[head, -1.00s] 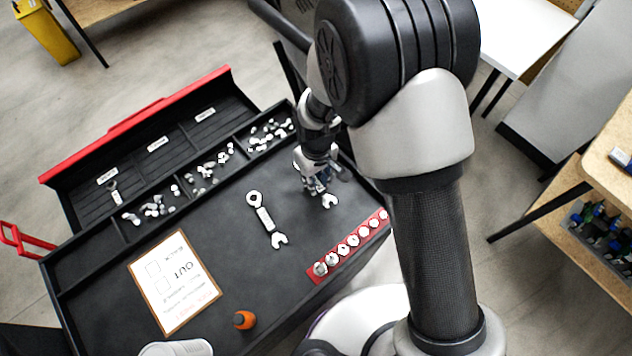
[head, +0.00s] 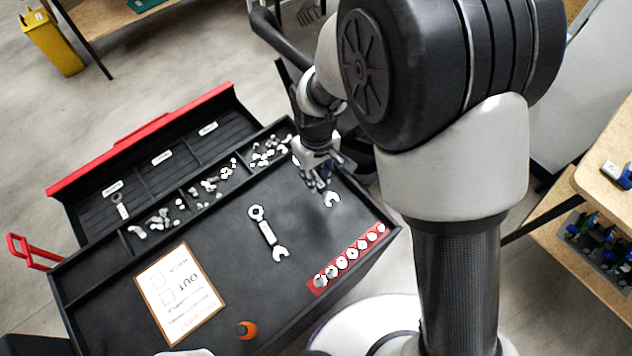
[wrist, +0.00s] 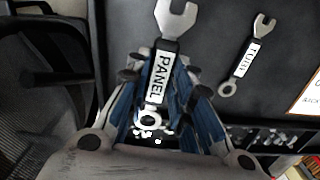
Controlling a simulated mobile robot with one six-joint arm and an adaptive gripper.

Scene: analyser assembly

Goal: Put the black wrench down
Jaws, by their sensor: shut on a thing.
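My gripper (head: 318,182) is over the right part of the black toolbox top in the head view. It is shut on a wrench with a black grip and a white PANEL label (wrist: 161,72). The wrench's silver open jaw (head: 331,199) shows below the fingers in the head view, and its ring end lies between the fingers in the wrist view. I cannot tell whether the wrench touches the surface. A second wrench (head: 266,232), similar with a white label, lies on the black surface (head: 225,240) to the left. It also shows in the wrist view (wrist: 247,56).
A red socket rail (head: 347,258) lies along the right edge. A framed OUT sheet (head: 180,293) and an orange-capped item (head: 247,330) lie toward the front. Compartments (head: 208,187) with small parts run behind. A labelled wrench (head: 119,205) lies in the back-left tray.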

